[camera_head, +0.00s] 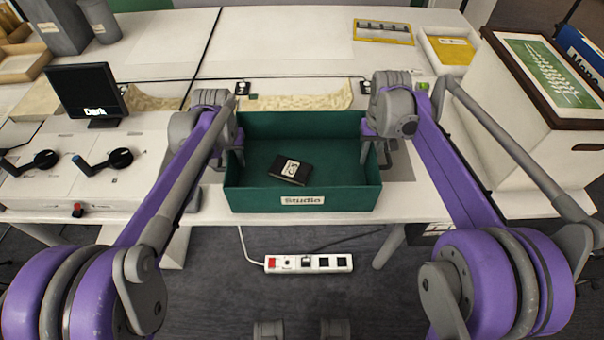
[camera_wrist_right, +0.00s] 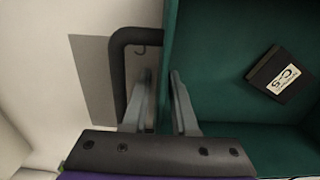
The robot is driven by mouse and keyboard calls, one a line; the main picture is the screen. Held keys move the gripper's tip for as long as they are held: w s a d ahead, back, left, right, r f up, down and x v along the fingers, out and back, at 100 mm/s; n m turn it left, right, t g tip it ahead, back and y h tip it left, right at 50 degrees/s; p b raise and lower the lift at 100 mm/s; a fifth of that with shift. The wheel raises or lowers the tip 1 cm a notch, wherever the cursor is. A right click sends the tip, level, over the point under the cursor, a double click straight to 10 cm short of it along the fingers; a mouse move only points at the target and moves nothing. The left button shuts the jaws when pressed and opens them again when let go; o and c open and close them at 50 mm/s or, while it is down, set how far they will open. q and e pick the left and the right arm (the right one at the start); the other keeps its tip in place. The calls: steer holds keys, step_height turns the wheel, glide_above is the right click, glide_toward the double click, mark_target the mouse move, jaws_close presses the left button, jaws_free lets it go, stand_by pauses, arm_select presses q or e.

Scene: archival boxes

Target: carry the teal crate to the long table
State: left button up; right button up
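The teal crate (camera_head: 303,174) stands upright on the white table in front of me, with a "Studio" label on its front. A small black box (camera_head: 290,170) with a pale label lies inside it. My left gripper (camera_head: 239,140) is at the crate's left wall; its fingers are too small to read. My right gripper (camera_wrist_right: 161,75) is at the right wall. In the wrist view its fingers stand apart with the teal wall's edge between them, beside a dark bar handle (camera_wrist_right: 121,75). I cannot tell whether they touch the wall.
A small dark screen (camera_head: 88,92) and a white unit with dark knobs (camera_head: 95,165) stand at left. A large white box (camera_head: 500,110) stands close on the right. A power strip (camera_head: 308,263) lies on the floor below. Behind, a white table surface (camera_head: 290,45) is largely clear.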

arm_select(q)
steer(key=shift+o, duration=0.4)
arm_select(e)
steer(key=shift+o, duration=0.4)
arm_select(q)
steer(key=shift+r, duration=0.1)
steer(key=r, duration=0.3)
steer(key=s+r, duration=0.1)
steer(key=r, duration=0.6)
steer(key=shift+s+r, duration=0.35)
steer(key=shift+r, duration=0.5)
arm_select(e)
steer(key=shift+r, duration=0.2)
step_height(320, 180, up, 12)
steer(key=shift+f, duration=0.15)
arm_select(q)
steer(key=shift+s, duration=0.1)
